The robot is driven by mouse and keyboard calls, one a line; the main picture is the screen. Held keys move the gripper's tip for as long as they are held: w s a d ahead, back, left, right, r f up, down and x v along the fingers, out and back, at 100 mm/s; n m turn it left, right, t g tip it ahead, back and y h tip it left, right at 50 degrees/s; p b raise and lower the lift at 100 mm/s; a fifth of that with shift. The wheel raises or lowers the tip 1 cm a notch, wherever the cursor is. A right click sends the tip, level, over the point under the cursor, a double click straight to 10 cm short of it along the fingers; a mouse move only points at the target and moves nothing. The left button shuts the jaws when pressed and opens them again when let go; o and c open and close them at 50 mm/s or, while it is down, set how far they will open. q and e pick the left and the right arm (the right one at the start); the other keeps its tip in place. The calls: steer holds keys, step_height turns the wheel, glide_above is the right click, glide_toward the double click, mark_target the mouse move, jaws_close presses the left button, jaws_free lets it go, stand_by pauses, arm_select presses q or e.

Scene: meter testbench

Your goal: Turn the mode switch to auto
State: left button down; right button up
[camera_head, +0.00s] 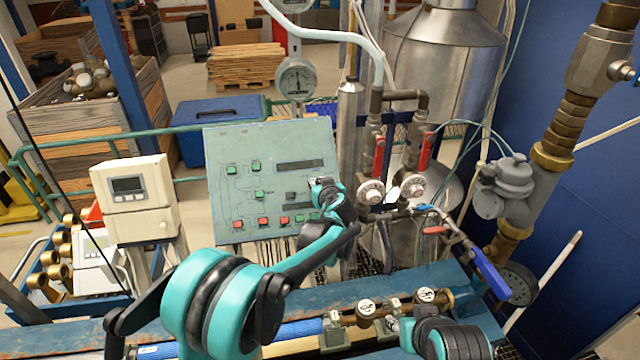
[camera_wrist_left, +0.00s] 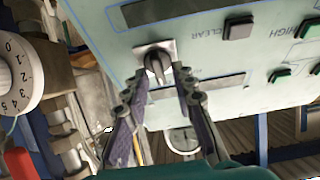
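In the left wrist view the knob points roughly up and down the picture. My left gripper (camera_wrist_left: 163,80) is open, with one fingertip on either side of the knob's lower end. I cannot tell whether the fingers touch it. In the head view my left gripper (camera_head: 320,190) is at the panel's right side and largely hides the switch.
The panel also carries green buttons (camera_head: 256,167), red buttons (camera_head: 263,222) and dark displays (camera_head: 300,163). Red-handled valves (camera_head: 379,155) and dials (camera_head: 371,192) stand close to its right. A beige meter (camera_head: 130,186) stands to its left. A pipe bench (camera_head: 70,345) runs along the front.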

arm_select(q)
steer(key=shift+s, duration=0.1)
steer(key=shift+m, duration=0.3)
steer(key=shift+m+h+b, duration=0.4)
steer(key=shift+m+b, duration=0.15)
steer(key=shift+m, duration=0.05)
steer(key=m+b, duration=0.1)
steer(key=m, duration=0.1)
steer(key=shift+m+h, duration=0.4)
steer(key=m+h, duration=0.1)
steer(key=m, duration=0.1)
steer(key=m+b, duration=0.1)
steer(key=m, duration=0.2)
steer(key=shift+g+h, duration=0.4)
steer(key=shift+d+m, duration=0.1)
steer(key=shift+m, duration=0.3)
steer(key=c, duration=1.6)
jaws_free()
